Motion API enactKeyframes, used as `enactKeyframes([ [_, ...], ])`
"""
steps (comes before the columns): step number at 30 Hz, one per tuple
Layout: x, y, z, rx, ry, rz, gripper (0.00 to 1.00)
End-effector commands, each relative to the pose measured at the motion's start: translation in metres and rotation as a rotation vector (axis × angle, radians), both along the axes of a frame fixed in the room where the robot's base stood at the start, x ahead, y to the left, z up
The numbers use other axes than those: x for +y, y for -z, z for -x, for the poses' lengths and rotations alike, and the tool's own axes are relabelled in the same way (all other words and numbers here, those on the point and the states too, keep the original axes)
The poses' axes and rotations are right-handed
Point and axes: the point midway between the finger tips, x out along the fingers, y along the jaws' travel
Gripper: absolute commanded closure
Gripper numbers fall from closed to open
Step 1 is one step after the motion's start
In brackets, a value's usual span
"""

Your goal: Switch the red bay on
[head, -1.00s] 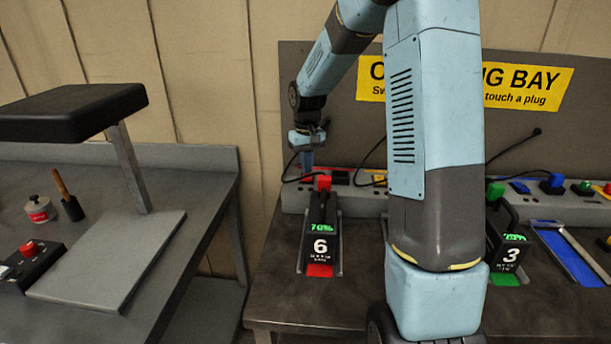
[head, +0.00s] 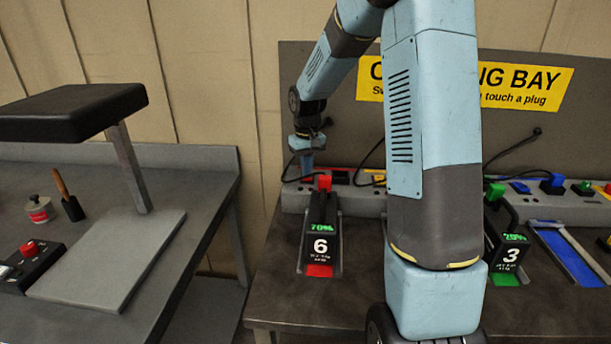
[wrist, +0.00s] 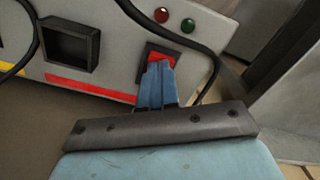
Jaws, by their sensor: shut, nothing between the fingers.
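My gripper (wrist: 157,85) is shut and empty, with blue fingers. In the wrist view its tips are at the red rocker switch (wrist: 153,60) in a dark frame on the grey power strip (wrist: 215,85). The tips cover part of the switch; I cannot tell whether they press it or which way it is set. A red lamp (wrist: 161,15) and a green lamp (wrist: 188,25) sit beside it; neither clearly glows. In the head view my gripper (head: 307,167) is at the left end of the strip, behind battery 6 (head: 320,240) on its red pad.
An empty dark socket (wrist: 68,45) is beside the switch, and a black cable (wrist: 190,38) loops around it. Battery 3 (head: 508,252) stands on a green pad at right. A yellow sign (head: 525,87) hangs behind. A left bench (head: 200,200) holds a raised black pad.

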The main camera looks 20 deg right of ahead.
Motion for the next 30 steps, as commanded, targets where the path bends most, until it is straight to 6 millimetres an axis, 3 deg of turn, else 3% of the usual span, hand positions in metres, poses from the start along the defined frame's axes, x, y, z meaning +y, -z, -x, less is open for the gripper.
enactKeyframes([
  [13, 0.000, 0.003, 0.000, 0.000, 0.000, 0.000, 1.00],
  [30, 0.000, -0.033, 0.000, -0.001, 0.001, 0.000, 1.00],
])
